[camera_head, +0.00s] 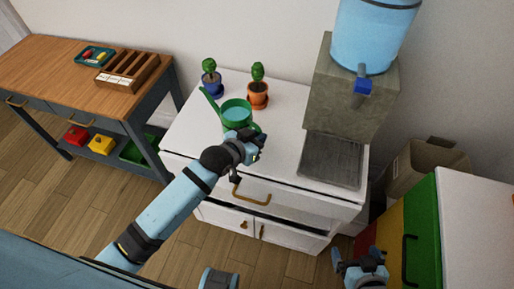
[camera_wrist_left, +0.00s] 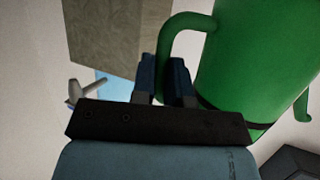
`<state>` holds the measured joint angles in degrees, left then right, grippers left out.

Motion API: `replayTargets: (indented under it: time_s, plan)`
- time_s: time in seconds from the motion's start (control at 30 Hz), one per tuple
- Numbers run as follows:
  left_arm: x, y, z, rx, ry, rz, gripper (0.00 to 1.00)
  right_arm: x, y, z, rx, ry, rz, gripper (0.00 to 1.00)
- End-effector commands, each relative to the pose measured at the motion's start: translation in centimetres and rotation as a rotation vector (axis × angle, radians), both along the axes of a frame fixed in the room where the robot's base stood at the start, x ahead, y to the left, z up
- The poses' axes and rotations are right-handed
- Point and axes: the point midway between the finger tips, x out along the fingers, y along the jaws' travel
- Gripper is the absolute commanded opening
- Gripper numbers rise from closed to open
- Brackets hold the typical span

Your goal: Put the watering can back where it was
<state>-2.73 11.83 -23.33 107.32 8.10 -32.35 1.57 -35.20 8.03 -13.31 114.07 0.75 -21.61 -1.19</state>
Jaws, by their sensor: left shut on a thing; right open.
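The green watering can (camera_head: 236,113) is at the white cabinet top, its spout pointing left and light blue water showing inside. I cannot tell whether its base touches the top. My left gripper (camera_head: 252,143) is shut on its handle, on the near right side of the can. In the left wrist view the can's green body (camera_wrist_left: 255,60) fills the right, and my fingers (camera_wrist_left: 165,75) close around the handle (camera_wrist_left: 172,35). My right gripper (camera_head: 360,262) is open and empty at the lower right, away from the can.
A blue-potted plant (camera_head: 211,84) and an orange-potted plant (camera_head: 258,92) stand behind the can on the white cabinet (camera_head: 278,150). A water dispenser (camera_head: 345,100) with a grey tray (camera_head: 332,160) stands to the right. A wooden workbench (camera_head: 60,75) is at the left.

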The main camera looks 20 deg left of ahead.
Motion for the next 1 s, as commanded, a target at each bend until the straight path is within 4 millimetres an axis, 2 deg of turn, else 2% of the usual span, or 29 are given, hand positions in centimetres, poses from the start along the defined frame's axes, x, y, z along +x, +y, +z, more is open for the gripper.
replayTargets:
  time_s: [0.17, 0.5, 0.93, 0.97, 1.0]
  plan:
    - [0.1, 0.0, -1.0, 0.000, -0.005, 0.000, 0.00, 0.0, 0.0, -0.1, -0.001, 0.002, 0.000, 1.00]
    - [0.1, 0.0, -4.9, 0.000, -0.004, -0.001, 0.00, 0.0, 0.2, -0.1, 0.002, -0.002, 0.002, 1.00]
    - [0.1, 0.0, -5.4, -0.001, -0.006, -0.001, 0.00, 0.1, 0.2, 0.0, 0.004, -0.005, 0.003, 1.00]
    - [0.0, 0.0, -5.6, 0.000, -0.001, 0.000, 0.21, 0.1, 0.2, 0.0, 0.004, -0.004, 0.003, 1.00]
    - [0.0, 0.0, -5.6, 0.000, -0.001, 0.000, 0.30, 0.0, 0.2, -0.1, 0.004, -0.004, 0.003, 1.00]
